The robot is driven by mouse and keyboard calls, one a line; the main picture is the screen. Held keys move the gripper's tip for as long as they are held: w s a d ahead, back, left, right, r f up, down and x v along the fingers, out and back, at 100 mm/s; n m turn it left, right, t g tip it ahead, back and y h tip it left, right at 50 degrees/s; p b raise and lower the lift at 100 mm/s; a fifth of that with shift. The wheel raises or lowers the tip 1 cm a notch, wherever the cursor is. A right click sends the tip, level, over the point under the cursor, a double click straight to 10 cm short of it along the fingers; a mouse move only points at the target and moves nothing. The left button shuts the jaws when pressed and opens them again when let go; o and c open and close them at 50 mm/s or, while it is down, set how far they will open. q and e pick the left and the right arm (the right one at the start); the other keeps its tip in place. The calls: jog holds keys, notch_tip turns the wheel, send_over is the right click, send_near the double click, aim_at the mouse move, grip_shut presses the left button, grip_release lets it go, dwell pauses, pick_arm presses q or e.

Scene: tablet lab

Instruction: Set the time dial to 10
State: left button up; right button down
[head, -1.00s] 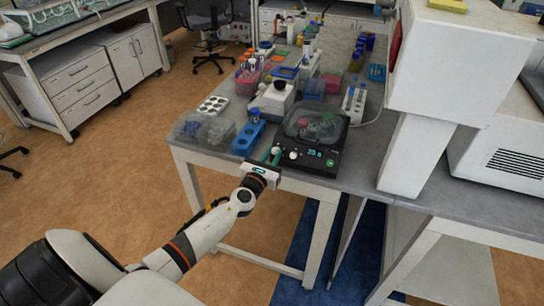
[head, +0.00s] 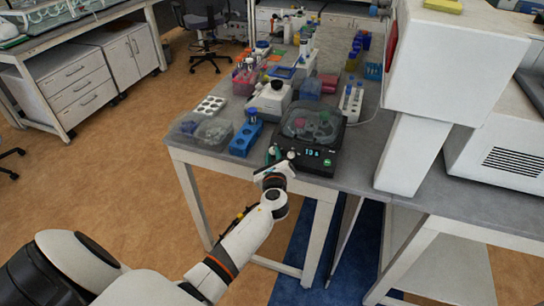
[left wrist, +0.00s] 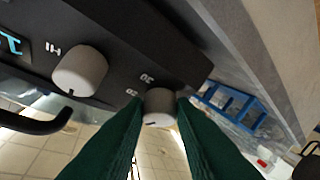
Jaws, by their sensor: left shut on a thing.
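A black benchtop device (head: 314,168) with a clear domed lid (head: 312,124) sits at the front edge of the grey bench. Its lit display (head: 313,153) appears to read 10 s. My left gripper (head: 273,155) is at the left of its front panel. The fingers hide the held dial's sides. My right gripper is not in view.
A blue tube rack (head: 246,138) and clear boxes (head: 213,130) stand left of the device. A white tube rack (head: 351,104) stands behind it. A large white instrument (head: 440,60) is at right. Floor is open at the left.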

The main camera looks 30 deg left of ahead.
pick_arm(q)
jog(key=shift+w+d+r+n+g+y, duration=0.1)
jog(key=shift+n+g+y, duration=0.2)
jog(key=shift+n+g, duration=0.5)
jog(key=shift+w+d+r+n+g+y, duration=0.1)
jog(key=shift+n+g+y, duration=0.2)
jog(key=shift+n, duration=0.9)
jog(key=o, duration=1)
jog(key=b+v, duration=0.1)
jog(key=v, duration=1.1)
